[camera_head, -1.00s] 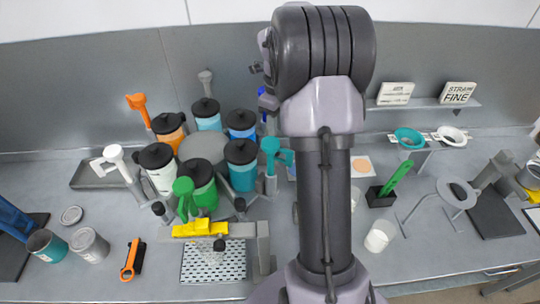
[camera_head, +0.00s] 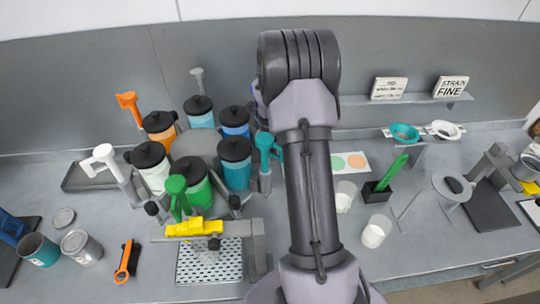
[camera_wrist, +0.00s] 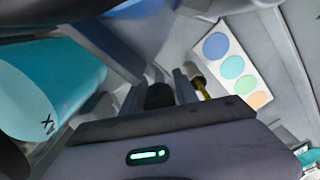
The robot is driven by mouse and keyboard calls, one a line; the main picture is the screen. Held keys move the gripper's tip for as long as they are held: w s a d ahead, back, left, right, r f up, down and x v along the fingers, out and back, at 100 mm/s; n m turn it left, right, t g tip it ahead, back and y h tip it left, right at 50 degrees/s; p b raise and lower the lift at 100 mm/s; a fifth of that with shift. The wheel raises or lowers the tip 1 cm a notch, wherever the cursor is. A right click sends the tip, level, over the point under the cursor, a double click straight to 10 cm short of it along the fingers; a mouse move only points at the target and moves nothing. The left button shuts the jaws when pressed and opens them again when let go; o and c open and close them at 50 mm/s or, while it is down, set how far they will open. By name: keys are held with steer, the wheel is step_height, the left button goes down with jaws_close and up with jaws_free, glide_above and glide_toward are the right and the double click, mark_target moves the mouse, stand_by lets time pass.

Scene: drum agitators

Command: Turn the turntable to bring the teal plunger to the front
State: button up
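The teal plunger (camera_head: 265,145) stands upright at the right of the turntable, beside the teal canister (camera_head: 235,165). The turntable (camera_head: 197,145) has a grey round centre with several lidded canisters around it. The green plunger (camera_head: 177,192) is at the front, by the green canister (camera_head: 194,185) and behind the yellow bar. White and orange plungers are at the left. My arm hides my gripper in the head view. In the wrist view my gripper (camera_wrist: 172,92) is close to a teal cylinder (camera_wrist: 50,85) at left; the finger gap is unclear.
A yellow bar (camera_head: 194,228) on a grey stand is in front of the turntable, above a perforated tray (camera_head: 208,262). A card with coloured dots (camera_head: 350,162) lies right of my arm. Cups (camera_head: 376,231) and a green-handled tool (camera_head: 391,173) stand further right.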

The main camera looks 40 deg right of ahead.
jaws_close()
stand_by(1.3)
